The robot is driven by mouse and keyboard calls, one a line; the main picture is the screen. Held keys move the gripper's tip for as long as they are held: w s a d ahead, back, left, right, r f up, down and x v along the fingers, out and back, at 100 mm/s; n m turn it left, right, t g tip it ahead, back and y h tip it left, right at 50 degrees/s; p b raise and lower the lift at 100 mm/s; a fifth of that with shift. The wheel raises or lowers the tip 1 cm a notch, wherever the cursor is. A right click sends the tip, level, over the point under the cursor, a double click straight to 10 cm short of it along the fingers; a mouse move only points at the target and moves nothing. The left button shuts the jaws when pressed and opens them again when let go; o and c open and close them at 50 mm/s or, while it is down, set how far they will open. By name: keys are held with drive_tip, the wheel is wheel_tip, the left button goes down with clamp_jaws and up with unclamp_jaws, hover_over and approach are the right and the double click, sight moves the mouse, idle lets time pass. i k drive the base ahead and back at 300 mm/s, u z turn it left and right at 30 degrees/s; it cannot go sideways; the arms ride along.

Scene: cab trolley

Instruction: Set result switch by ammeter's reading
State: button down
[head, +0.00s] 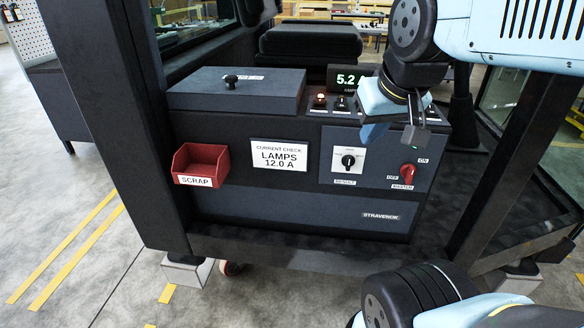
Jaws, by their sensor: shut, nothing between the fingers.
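The ammeter (343,79) on top of the dark console reads 5.2 A; its right edge is partly hidden by my arm. A white card (278,156) on the console front reads "CURRENT CHECK LAMPS 12.0 A". The result switch (348,161) is a black rotary knob on a white plate, right of the card. My gripper (413,142) is shut and empty, up and right of the result switch, in front of the console's upper right part, apart from the knob.
A red master switch (407,171) with OFF and ON labels sits below my gripper. A lamp (320,99) glows beside a small toggle (341,103) on the console top. A red scrap bin (200,164) hangs at left, below a lidded box (235,88). Dark cab posts flank the console.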

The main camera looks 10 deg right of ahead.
sight(348, 162)
drive_tip(key=u, duration=0.25)
drive_tip(key=i, duration=0.5)
drive_tip(key=u, duration=0.95)
drive_tip(key=k, duration=1.45)
drive_tip(key=u, duration=0.4)
